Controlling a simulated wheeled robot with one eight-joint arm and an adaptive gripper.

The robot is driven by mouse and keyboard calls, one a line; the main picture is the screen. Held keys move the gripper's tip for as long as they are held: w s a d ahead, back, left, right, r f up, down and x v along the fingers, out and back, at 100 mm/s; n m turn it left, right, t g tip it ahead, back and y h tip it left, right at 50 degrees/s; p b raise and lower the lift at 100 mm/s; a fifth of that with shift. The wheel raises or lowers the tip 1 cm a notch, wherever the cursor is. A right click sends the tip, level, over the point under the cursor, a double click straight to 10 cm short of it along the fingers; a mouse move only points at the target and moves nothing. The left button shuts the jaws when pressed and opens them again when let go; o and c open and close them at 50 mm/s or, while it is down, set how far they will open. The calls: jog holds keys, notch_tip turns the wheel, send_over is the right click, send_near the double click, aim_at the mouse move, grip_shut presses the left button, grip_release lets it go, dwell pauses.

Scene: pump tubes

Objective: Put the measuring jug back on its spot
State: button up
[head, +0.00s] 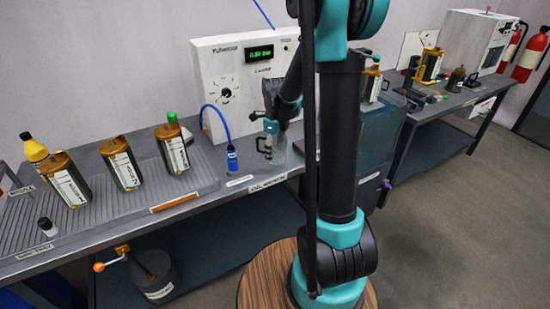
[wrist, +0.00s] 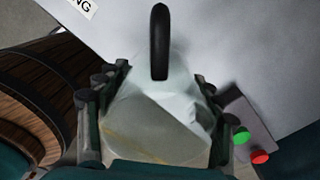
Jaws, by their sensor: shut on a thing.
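The measuring jug (head: 278,150) is clear, with a dark handle at its left in the head view. It is at the front part of the bench, behind a white label strip (head: 268,183) on the bench edge. My gripper (head: 272,127) is above it and shut on it. In the wrist view the pale translucent jug (wrist: 150,125) fills the space between the fingers, with its black handle (wrist: 159,42) toward the top. I cannot tell whether the jug's base touches the bench, and my arm hides the area to its right.
A blue-capped nozzle (head: 232,158) on a hose is just left of the jug. A white pump unit (head: 235,75) stands behind. Brown bottles (head: 120,165) stand on a ribbed mat at left. A wooden round top (head: 262,275) is below in front. Red and green buttons (wrist: 259,157) show in the wrist view.

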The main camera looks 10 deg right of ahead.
jog(key=shift+f, duration=1.5)
jog(key=shift+f, duration=0.1)
jog(key=o, duration=1.2)
jog(key=shift+c, duration=0.2)
notch_tip(320, 180, up, 12)
jog(key=s+d+f+n+t, duration=0.1)
jog(key=s+f+n, duration=0.3)
jog(key=s+n, duration=0.6)
jog(key=s+d+f+n+t, duration=0.1)
jog(key=s+f+n+t, duration=0.2)
jog(key=s+n, duration=0.8)
jog(key=f+n, duration=0.2)
jog(key=n, duration=0.2)
jog(key=shift+s+d+n, duration=0.2)
jog(key=shift+d+n, duration=0.1)
jog(key=shift+d, duration=0.05)
